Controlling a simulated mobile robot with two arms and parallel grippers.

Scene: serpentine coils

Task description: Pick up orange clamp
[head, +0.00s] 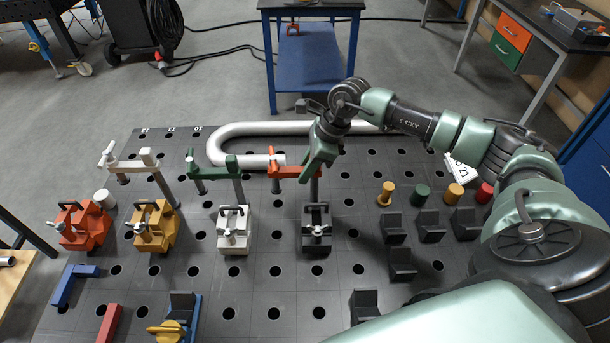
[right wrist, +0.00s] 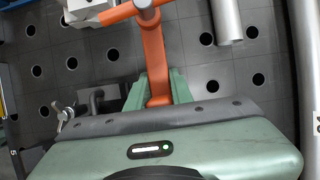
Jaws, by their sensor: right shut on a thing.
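The orange clamp (head: 287,171) is at the middle of the perforated dark table, its bar running to the right into my right gripper (head: 317,168). The green fingers of the right gripper are shut on the bar's right part. In the right wrist view the clamp's orange bar (right wrist: 154,62) runs between the green fingers (right wrist: 158,92). I cannot tell whether the clamp is off the table. My left gripper is not in view.
A green clamp (head: 213,169) and a white clamp (head: 132,162) stand to the left. A silver bent pipe (head: 240,131) lies close behind. A white vise (head: 233,230) and a black vise (head: 316,229) stand in front. Several dark blocks stand to the right.

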